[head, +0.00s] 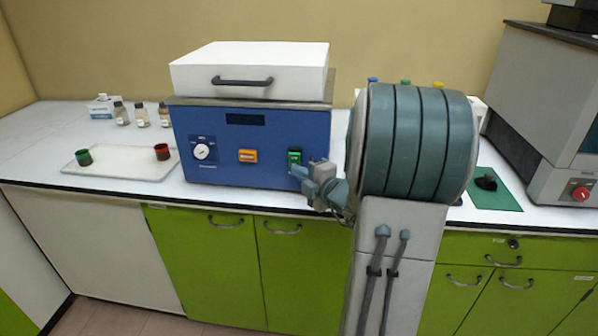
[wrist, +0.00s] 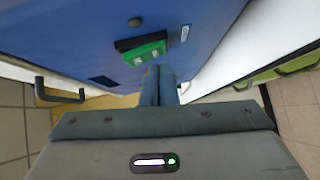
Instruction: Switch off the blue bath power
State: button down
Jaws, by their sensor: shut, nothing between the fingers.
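The blue bath (head: 215,170) stands on the bench with a white lid on top. Its front has a white dial, an orange switch (head: 248,156) in the middle and a green switch (head: 294,157) at the right. Which switch is the power cannot be read. My gripper (head: 298,171) is at the bath's front, just below the green switch. In the wrist view the shut fingers (wrist: 158,72) point toward the blue face, close beside the green switch (wrist: 143,50). Whether the fingertips touch the switch or panel cannot be told.
A white tray (head: 120,173) with a green and a red cup lies left of the bath. Small bottles (head: 142,115) stand behind it. My arm hides the bench right of the bath. A green mat (head: 497,195) and a grey machine (head: 545,110) stand farther right.

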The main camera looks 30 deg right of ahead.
jog(key=s+f+b, duration=0.2)
jog(key=s, duration=1)
jog(key=shift+a+b, duration=0.25)
jog(key=shift+b, duration=0.15)
